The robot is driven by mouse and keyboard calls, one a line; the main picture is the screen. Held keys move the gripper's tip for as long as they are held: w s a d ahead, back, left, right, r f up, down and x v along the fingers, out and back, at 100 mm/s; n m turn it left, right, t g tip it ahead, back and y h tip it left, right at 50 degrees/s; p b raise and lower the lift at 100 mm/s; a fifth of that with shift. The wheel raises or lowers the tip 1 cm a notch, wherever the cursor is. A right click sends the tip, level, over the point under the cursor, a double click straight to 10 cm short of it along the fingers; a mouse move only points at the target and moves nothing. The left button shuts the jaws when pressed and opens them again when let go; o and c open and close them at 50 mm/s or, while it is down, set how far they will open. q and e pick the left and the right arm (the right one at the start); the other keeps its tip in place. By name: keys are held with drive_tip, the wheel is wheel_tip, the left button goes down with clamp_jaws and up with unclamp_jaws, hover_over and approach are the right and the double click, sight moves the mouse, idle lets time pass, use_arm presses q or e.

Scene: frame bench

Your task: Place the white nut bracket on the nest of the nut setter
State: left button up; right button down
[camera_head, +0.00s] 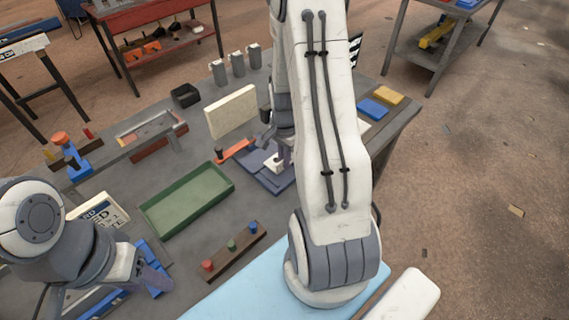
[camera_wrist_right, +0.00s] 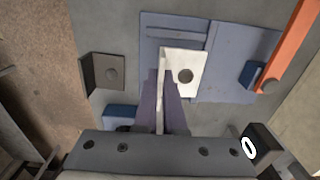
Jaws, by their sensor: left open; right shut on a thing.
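The white nut bracket (camera_wrist_right: 194,66) is a small white angled piece with a dark round hole in its flat face. My right gripper (camera_wrist_right: 161,78) is shut on the bracket's upright wall. The bracket is over the blue-grey plate of the nut setter (camera_wrist_right: 232,75); I cannot tell whether it touches it. In the head view the bracket (camera_head: 273,164) shows beside my right gripper (camera_head: 285,160), above the nut setter's base (camera_head: 267,182), partly hidden by my right arm. My left gripper (camera_head: 154,276) is open at the lower left, away from the bracket.
An orange lever (camera_wrist_right: 292,50) lies to the right of the plate in the wrist view. A green tray (camera_head: 187,199), a block with coloured pegs (camera_head: 232,250) and a cream panel (camera_head: 231,111) stand nearby on the bench. Blue and yellow blocks (camera_head: 373,109) lie at the right back.

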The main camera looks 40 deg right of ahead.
wheel_tip(320, 180, down, 3)
drive_tip(key=shift+r, duration=0.15)
drive_tip(key=shift+f, duration=0.2)
drive_tip(key=c, duration=1)
unclamp_jaws()
